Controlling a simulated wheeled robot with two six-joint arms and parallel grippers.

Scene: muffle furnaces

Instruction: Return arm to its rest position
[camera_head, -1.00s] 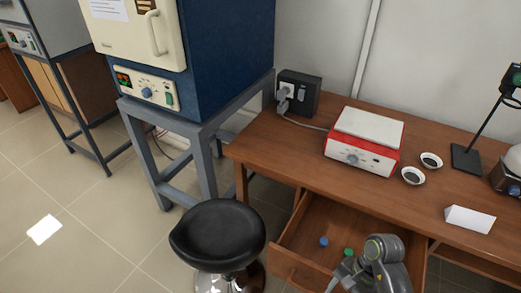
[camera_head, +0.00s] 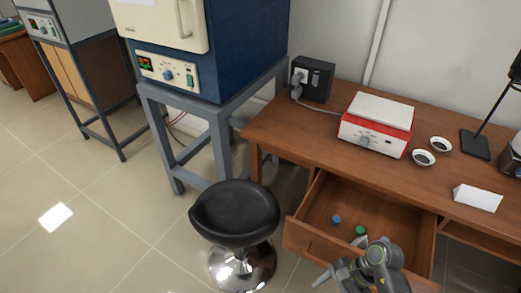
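My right arm (camera_head: 378,262) shows at the bottom right, bent in front of the open desk drawer. Its gripper (camera_head: 335,276) seems to point to the lower left, by the drawer's front, and the frame does not show clearly whether it is open or shut. I see nothing held in it. My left arm and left gripper are out of view.
The wooden drawer (camera_head: 305,240) is pulled out and holds a blue cap (camera_head: 337,219) and a green cap (camera_head: 361,230). A black stool (camera_head: 235,210) stands left of it. The desk (camera_head: 300,135) carries a red-and-white device (camera_head: 377,125). Floor at left is clear.

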